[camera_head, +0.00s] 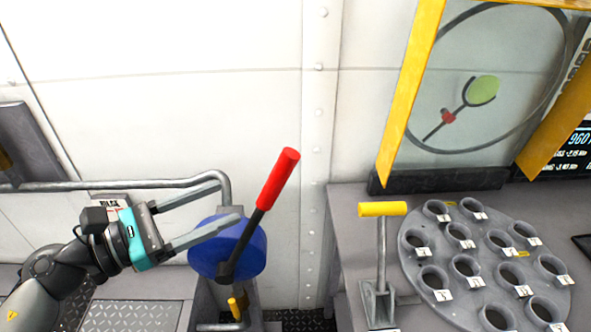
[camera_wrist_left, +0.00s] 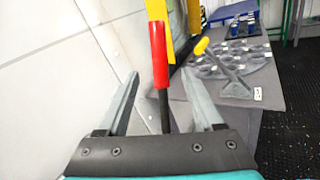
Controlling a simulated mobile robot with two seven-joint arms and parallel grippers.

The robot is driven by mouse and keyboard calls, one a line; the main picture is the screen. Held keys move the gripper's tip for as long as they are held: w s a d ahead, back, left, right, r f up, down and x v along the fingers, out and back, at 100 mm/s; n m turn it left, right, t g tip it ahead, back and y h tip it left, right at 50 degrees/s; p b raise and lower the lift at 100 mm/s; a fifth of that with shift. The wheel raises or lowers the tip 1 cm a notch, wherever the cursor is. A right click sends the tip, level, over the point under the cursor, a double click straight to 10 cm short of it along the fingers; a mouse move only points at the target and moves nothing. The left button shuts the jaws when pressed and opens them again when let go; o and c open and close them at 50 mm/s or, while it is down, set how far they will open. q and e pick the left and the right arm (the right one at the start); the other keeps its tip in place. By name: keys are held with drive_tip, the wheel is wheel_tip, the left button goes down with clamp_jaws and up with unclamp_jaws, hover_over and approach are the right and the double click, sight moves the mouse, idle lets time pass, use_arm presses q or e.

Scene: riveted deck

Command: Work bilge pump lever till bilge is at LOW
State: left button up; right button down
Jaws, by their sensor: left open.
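The bilge pump lever has a red grip (camera_head: 278,180) on a dark shaft (camera_head: 243,243) and leans up to the right from a round blue pump body (camera_head: 206,258). My left gripper (camera_head: 229,204) is open, its fingers pointing right towards the lever, just left of the shaft in the head view. In the left wrist view, the red grip (camera_wrist_left: 159,55) stands beyond and between my open fingers (camera_wrist_left: 160,78). I cannot tell whether they touch the lever. A small sign (camera_head: 110,200) behind my gripper is partly hidden, so no bilge level can be read. My right gripper is not in view.
A yellow-handled lever (camera_head: 382,209) stands on the grey bench to the right, beside a round plate (camera_head: 413,285) with several labelled cups. A grey pipe (camera_head: 140,184) runs along the wall behind my gripper.

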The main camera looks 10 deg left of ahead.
sight(269, 182)
use_arm(q)
drive_tip(key=p+x, duration=0.2)
drive_tip(key=x, duration=1)
drive_tip(key=shift+w+d+r, duration=0.1)
drive_tip(key=shift+w+d, duration=0.1)
drive_tip(key=shift+w, duration=0.1)
drive_tip(key=shift+x, duration=0.8)
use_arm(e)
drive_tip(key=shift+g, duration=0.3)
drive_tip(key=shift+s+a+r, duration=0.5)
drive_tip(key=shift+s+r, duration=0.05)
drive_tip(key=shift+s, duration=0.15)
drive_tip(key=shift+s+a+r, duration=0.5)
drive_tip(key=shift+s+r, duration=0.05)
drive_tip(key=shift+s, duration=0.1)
use_arm(q)
drive_tip(key=c, duration=0.4)
clamp_jaws()
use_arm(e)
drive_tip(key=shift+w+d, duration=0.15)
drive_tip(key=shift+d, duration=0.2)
